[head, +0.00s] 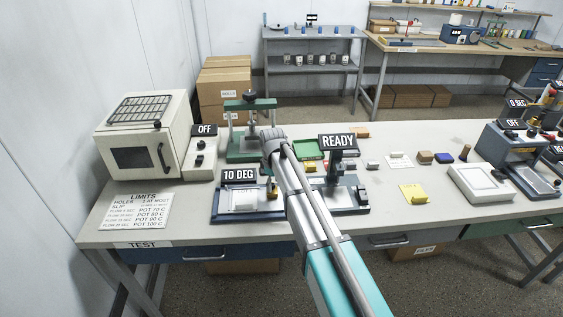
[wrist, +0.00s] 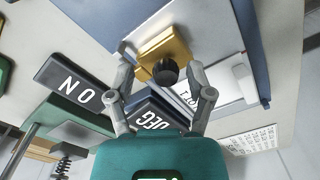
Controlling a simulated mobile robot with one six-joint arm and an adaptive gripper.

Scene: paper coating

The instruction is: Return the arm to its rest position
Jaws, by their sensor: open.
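My arm (head: 318,220) reaches forward over the bench, and its wrist end (head: 277,146) stands above the device with the "10 DEG" sign (head: 240,175). My gripper (wrist: 161,68) is open in the wrist view, its two fingers spread apart. A brass block (wrist: 165,50) with a dark round knob shows between and beyond the fingers; I cannot tell how far below them it is. The brass block also shows small in the head view (head: 272,187), on the device. In the head view the fingers are hidden or too small to make out.
A green press (head: 250,130) stands close behind my wrist. The "READY" stand (head: 338,160) is just right of my arm. A white oven (head: 142,135) is at the left. A yellow pad (head: 413,193) lies on the bench (head: 390,218) at right, with clear surface around it.

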